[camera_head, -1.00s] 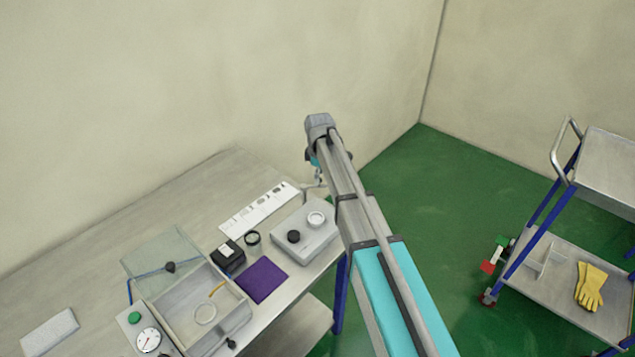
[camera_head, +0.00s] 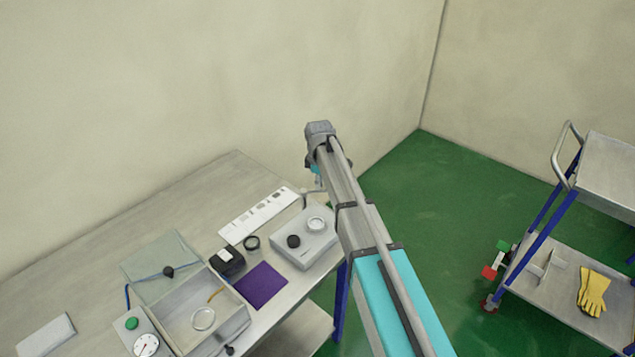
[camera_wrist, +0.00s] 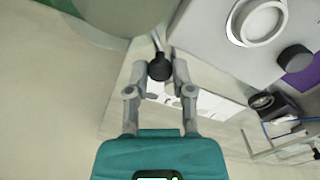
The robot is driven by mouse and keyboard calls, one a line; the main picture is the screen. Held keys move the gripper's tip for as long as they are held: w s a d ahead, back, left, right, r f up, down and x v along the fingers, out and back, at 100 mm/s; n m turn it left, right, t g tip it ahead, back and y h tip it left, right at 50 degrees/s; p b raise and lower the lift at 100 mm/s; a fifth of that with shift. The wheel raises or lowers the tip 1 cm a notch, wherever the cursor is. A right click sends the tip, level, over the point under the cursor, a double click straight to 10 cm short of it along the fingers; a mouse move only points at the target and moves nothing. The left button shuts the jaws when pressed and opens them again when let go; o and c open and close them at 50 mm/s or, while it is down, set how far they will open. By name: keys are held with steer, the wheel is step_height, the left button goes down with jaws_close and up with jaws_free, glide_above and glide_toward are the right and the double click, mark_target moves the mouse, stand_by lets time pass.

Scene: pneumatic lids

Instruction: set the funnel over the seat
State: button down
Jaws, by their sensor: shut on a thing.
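My gripper (camera_wrist: 160,75) has its two fingers closed around a small dark rounded knob (camera_wrist: 159,68). A large pale, see-through round shape (camera_wrist: 130,14) lies beyond the knob in the wrist view; it appears to be the funnel, with green floor showing faintly through it. The join between knob and funnel is not clear. The likely seat is a white raised ring (camera_head: 317,224) on a grey box; it also shows in the wrist view (camera_wrist: 260,22), to the right of the funnel and apart from it. In the head view my arm hides most of the gripper.
The grey box (camera_head: 303,248) also bears a black knob (camera_head: 293,241). A purple mat (camera_head: 261,286), a black block (camera_head: 228,261) and an open tray with a clear lid (camera_head: 160,262) stand to its left. A cart (camera_head: 545,280) with yellow gloves (camera_head: 594,292) stands at right.

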steer(key=shift+w+a, duration=0.1)
steer(key=shift+a, duration=0.15)
steer(key=shift+d, duration=0.35)
